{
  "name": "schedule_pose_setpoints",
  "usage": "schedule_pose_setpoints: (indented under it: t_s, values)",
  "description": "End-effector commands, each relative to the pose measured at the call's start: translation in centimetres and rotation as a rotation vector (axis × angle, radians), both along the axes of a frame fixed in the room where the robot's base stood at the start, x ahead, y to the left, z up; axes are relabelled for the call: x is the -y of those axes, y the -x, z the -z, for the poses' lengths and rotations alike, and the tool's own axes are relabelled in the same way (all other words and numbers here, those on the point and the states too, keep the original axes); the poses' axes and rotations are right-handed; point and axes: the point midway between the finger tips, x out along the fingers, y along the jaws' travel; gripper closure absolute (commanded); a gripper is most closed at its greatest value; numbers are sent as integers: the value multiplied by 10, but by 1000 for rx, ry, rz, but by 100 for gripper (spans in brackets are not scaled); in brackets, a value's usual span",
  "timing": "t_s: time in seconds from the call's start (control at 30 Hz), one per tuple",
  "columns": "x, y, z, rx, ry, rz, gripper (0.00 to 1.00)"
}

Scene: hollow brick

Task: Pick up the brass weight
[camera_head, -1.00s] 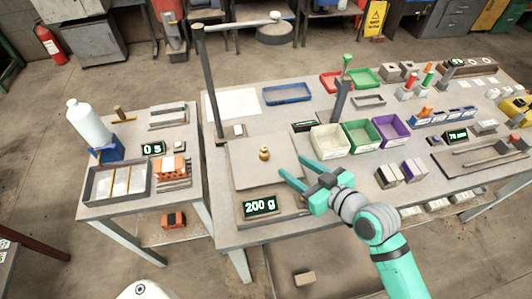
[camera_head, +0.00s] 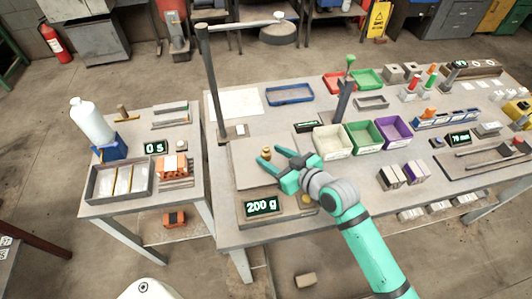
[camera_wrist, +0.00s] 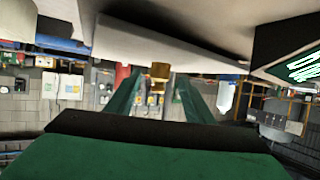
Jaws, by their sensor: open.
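The small brass weight (camera_head: 267,153) stands on the flat pan of the scale (camera_head: 250,175), whose display (camera_head: 261,207) reads 200 g. My gripper (camera_head: 270,156) is open, low over the pan, with its fingers pointing left toward the weight. In the head view the weight shows at the fingertips, and its lower part is partly hidden by a finger. In the wrist view the brass weight (camera_wrist: 160,71) appears between the two green fingers, near their tips. I cannot tell whether either finger touches it.
A tall grey post (camera_head: 210,80) with a horizontal arm rises behind the pan's left side. White, green and purple bins (camera_head: 332,143) stand to the right. A blue tray (camera_head: 290,94) lies behind. A side table (camera_head: 140,205) is at the left.

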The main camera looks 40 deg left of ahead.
Motion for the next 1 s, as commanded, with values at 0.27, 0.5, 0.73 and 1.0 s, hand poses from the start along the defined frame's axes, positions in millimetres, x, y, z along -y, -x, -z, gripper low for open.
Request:
schedule_pose_setpoints:
  t_s: [0.27,0.5,0.73,1.0]
  values:
    - [-14,-4,5,1,-1,2,52]
    - [-13,-4,5,1,-1,1,76]
    - [-13,-4,5,2,-2,1,100]
    - [-11,-5,1,3,-1,6,100]
